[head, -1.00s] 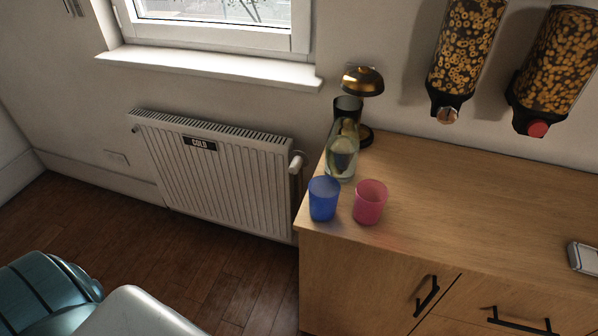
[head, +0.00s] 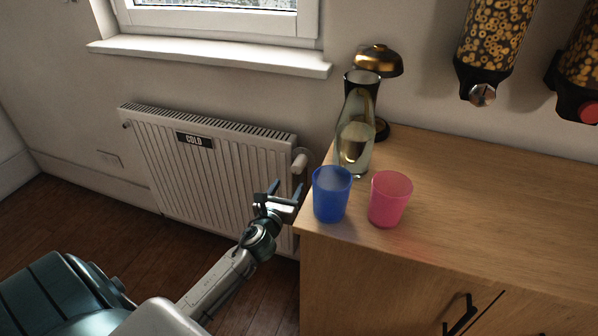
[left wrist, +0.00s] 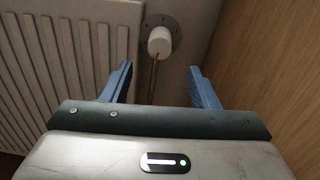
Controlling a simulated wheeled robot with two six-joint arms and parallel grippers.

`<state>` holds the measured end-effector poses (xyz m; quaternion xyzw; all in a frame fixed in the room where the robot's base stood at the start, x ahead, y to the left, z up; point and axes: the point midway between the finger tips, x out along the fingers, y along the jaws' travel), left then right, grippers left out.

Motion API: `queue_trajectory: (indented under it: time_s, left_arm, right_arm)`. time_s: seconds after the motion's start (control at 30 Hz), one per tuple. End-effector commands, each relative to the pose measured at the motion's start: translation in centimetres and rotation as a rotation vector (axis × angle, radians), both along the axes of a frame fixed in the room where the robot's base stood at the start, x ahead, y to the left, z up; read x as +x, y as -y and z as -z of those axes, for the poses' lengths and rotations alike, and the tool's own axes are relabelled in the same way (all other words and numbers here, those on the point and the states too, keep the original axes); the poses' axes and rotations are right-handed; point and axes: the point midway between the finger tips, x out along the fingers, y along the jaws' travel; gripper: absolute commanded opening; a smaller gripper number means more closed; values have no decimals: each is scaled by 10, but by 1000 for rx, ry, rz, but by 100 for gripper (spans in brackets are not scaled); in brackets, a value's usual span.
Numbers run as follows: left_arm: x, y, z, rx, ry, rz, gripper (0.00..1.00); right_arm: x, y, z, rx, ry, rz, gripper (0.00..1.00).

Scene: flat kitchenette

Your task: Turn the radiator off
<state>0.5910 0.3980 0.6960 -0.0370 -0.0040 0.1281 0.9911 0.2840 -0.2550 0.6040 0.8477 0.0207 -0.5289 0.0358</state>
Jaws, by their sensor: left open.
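The white radiator (head: 215,170) is on the wall below the window, with a dark label reading "COLD" (head: 195,140) near its top. Its white valve knob (head: 300,161) sticks out at its upper right end. In the left wrist view the knob (left wrist: 159,41) shows at the top centre, above a copper-coloured pipe. My left gripper (head: 281,190) is open and empty, below and slightly left of the knob in the head view. In the left wrist view its blue fingers (left wrist: 162,86) spread to either side below the knob, apart from it. My right gripper is not in view.
A wooden counter (head: 480,200) stands close to the right of the knob. Near its left edge are a blue cup (head: 331,194), a pink cup (head: 389,199), a glass bottle (head: 355,135) and a lamp (head: 377,62). Cereal dispensers (head: 490,45) hang above.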

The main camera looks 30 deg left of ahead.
Motion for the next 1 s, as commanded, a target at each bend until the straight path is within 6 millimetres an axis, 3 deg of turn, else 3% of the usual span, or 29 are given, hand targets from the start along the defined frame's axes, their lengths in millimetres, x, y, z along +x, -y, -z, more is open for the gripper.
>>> queue_trajectory:
  time_s: [0.6,1.0]
  left_arm:
    - [92,-24,-1,4,1,1,54]
    - [103,-26,-2,5,1,2,54]
  right_arm:
    - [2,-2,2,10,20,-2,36]
    - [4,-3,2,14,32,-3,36]
